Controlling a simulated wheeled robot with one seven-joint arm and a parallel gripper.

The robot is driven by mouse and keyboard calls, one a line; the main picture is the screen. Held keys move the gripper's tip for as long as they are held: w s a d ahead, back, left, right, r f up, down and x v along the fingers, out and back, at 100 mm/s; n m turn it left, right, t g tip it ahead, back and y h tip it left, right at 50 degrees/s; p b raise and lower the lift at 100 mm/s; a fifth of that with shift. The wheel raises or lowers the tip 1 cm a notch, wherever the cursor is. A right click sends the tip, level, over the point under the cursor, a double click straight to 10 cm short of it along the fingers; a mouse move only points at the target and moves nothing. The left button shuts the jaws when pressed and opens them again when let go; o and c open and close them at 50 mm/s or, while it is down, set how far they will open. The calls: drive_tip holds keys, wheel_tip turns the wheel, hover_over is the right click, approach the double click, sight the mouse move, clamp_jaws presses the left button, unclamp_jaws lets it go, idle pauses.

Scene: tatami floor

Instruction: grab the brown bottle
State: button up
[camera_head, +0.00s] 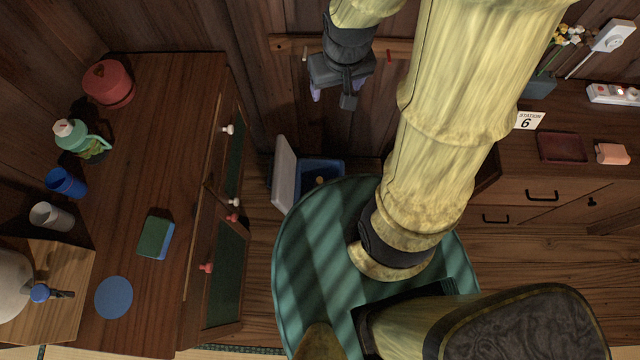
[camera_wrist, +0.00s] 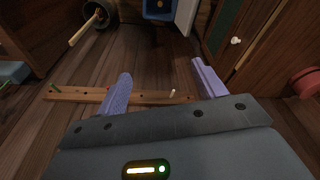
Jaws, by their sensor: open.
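I cannot make out a brown bottle in either view. My gripper (camera_head: 333,98) hangs near the wooden wall at the top of the head view, with its purple fingers apart and nothing between them. In the wrist view my gripper (camera_wrist: 160,73) is also open and empty, over a peg rail on the wooden wall. My own arm hides much of the middle and right of the head view.
A blue box (camera_head: 318,170) stands open. A dark cylindrical container (camera_wrist: 98,16) holds a wooden stick.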

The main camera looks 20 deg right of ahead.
drive_tip(key=w+f+n+g+b, duration=0.1)
drive_tip(key=w+f+b, duration=0.3)
drive_tip(key=f+b, duration=0.85)
drive_tip(key=w+f+n+b, duration=0.1)
drive_tip(key=w+f+b, duration=0.45)
drive_tip(key=f, duration=1.25)
drive_tip(key=n+g+b, duration=0.1)
drive_tip(key=b, duration=2.3)
hover_over(319, 180)
wheel_tip(319, 180, down, 36)
drive_tip(key=shift+f+p, duration=0.1)
drive_tip(key=shift+p, duration=0.2)
wheel_tip(319, 180, down, 12)
drive_tip(key=b, duration=0.7)
drive_tip(key=shift+f, duration=0.1)
wheel_tip(319, 180, down, 5)
drive_tip(key=b, duration=0.4)
drive_tip(key=shift+d+f+b, duration=0.15)
drive_tip(key=shift+b, duration=0.25)
drive_tip(key=shift+c, duration=0.4)
